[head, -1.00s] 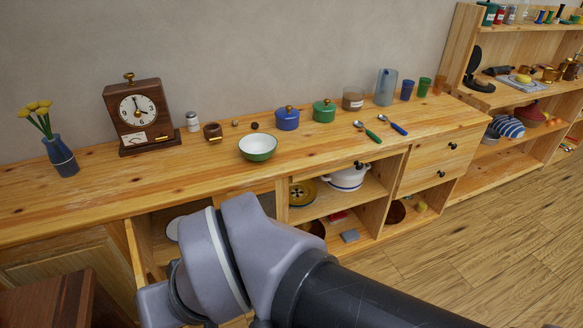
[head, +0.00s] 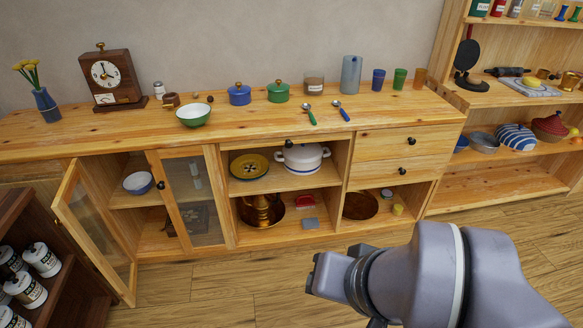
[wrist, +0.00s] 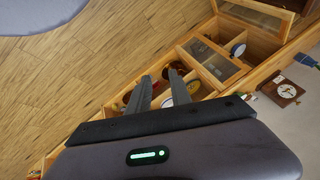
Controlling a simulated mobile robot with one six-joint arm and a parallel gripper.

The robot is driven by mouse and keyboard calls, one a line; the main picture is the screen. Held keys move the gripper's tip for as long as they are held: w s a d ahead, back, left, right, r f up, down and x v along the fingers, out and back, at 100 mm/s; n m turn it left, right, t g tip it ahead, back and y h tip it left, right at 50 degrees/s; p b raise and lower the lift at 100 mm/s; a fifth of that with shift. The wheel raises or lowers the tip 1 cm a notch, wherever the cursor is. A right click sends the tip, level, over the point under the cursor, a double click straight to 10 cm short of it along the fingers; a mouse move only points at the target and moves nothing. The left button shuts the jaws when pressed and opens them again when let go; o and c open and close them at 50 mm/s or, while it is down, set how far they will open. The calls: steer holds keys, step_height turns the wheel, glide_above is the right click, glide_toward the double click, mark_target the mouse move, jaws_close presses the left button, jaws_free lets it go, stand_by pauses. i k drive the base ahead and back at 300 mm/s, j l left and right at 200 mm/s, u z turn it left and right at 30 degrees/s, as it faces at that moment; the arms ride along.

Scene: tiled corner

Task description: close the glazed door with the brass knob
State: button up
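A glazed door (head: 103,232) with a wooden frame stands swung open at the left of the long cabinet; it also shows in the wrist view (wrist: 258,15). I cannot make out a brass knob on it. A second glazed door (head: 208,200), with a dark knob (head: 161,185), stands to its right across the cabinet front, and shows in the wrist view (wrist: 213,64). My gripper (head: 318,276) is low in front of the cabinet, right of both doors and touching neither. In the wrist view its two fingers (wrist: 160,76) are apart with nothing held between them.
A dark shelf with white jars (head: 40,262) stands close to the open door at lower left. Open compartments hold a white pot (head: 303,158) and a brass vessel (head: 262,212). A bowl (head: 194,116) and clock (head: 112,76) stand on top. Bare floor (head: 225,300) lies before the cabinet.

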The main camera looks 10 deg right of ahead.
mark_target(75, 171)
steer(key=i+j+u, duration=0.35)
steer(key=i+j, duration=0.5)
steer(key=j, duration=0.45)
steer(key=i+j+u, duration=0.3)
steer(key=i+j, duration=0.75)
